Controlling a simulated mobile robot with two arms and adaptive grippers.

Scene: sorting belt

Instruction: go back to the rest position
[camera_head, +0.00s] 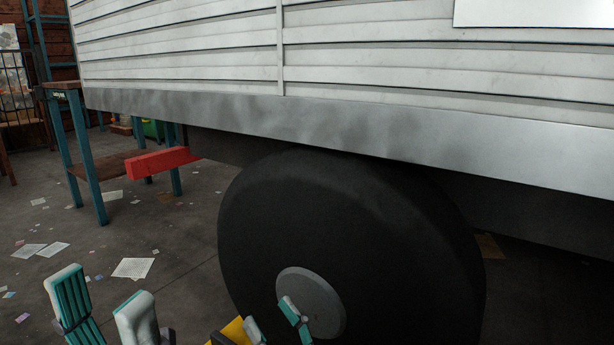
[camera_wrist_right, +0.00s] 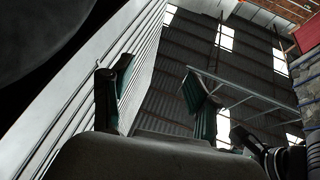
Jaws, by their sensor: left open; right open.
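My left gripper (camera_head: 102,305) is at the bottom left of the head view. Its two teal-and-grey fingers stand apart with nothing between them. My right gripper (camera_head: 273,318) is at the bottom middle, in front of the wheel hub in the picture. Its fingers are apart and empty. In the right wrist view the right gripper (camera_wrist_right: 158,92) points up past the trailer side towards the roof, its fingers wide apart. No sorting belt and no loose object to handle shows in either view.
A white slatted trailer (camera_head: 180,45) with a large black wheel (camera_head: 400,240) fills the middle and right close ahead. A red bar (camera_head: 160,162) sticks out below it. A teal-legged workbench (camera_head: 90,160) stands at the left. Papers (camera_head: 133,268) litter the open grey floor.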

